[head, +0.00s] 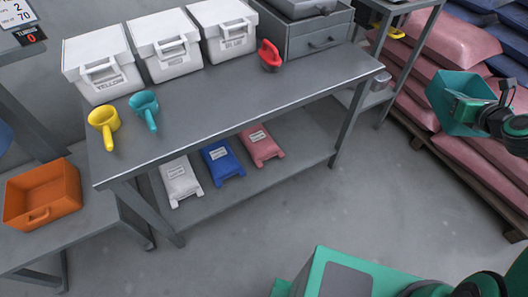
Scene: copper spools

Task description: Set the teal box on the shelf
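The teal box (455,108), an open-topped bin, is at the right side of the head view, in the air in front of stacked sacks. My gripper (489,108) is at its right side and appears shut on its near right wall or handle; the fingertips are partly hidden. The box is tilted in the picture and its inside is partly visible. A low grey shelf (225,196) runs under the workbench, with a white, a blue and a pink bag on it. Its right part is bare.
The grey workbench (230,105) carries several white lidded boxes, a yellow scoop (104,125), a teal scoop (146,108), a red scoop (269,55) and a grey drawer unit (315,38). An orange bin (42,195) sits on a low table at left. Pink sacks (435,60) lie on a pallet. The floor between is clear.

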